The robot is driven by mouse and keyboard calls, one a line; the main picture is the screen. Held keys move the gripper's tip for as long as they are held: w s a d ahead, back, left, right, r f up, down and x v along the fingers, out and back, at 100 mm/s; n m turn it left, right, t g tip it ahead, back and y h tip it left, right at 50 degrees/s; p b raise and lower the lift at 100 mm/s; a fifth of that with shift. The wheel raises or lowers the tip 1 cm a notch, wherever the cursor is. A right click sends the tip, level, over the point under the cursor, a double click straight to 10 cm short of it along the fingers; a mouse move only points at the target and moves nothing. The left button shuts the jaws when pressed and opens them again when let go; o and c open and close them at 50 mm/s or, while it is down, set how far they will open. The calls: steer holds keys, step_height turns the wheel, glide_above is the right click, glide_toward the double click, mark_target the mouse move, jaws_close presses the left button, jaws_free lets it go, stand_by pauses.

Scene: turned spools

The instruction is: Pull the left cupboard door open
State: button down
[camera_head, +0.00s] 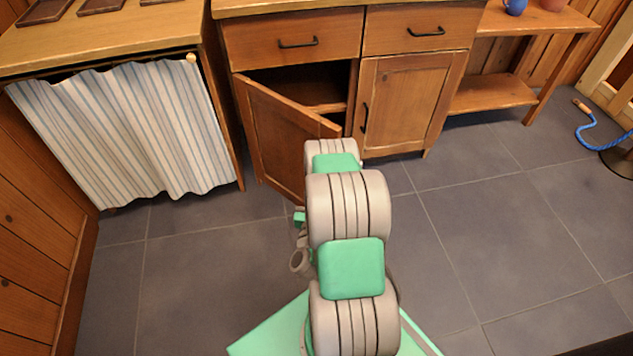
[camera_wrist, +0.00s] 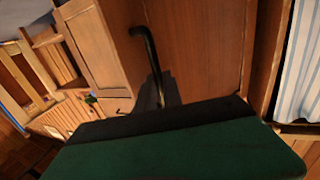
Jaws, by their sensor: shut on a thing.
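The left cupboard door (camera_head: 283,138) is hinged at its left side and stands partly open, swung out toward me. Its panel also fills the middle of the wrist view (camera_wrist: 200,50). In the wrist view the black bar handle (camera_wrist: 147,47) stands on this door, and my gripper (camera_wrist: 158,92) is shut on its lower part. My gripper's green and black body covers the bottom of that view. In the head view my arm hides the gripper and this handle.
The dark cupboard interior with a shelf (camera_head: 318,105) shows behind the door. The right cupboard door (camera_head: 405,105) is closed, with drawers (camera_head: 292,42) above. A striped curtain (camera_head: 130,130) hangs at the left. The tiled floor (camera_head: 215,265) before the door is clear. A blue rope (camera_head: 590,135) lies far right.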

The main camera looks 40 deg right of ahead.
steer(key=shift+a, duration=0.4)
steer(key=shift+w, duration=0.1)
steer(key=c, duration=1.5)
jaws_free()
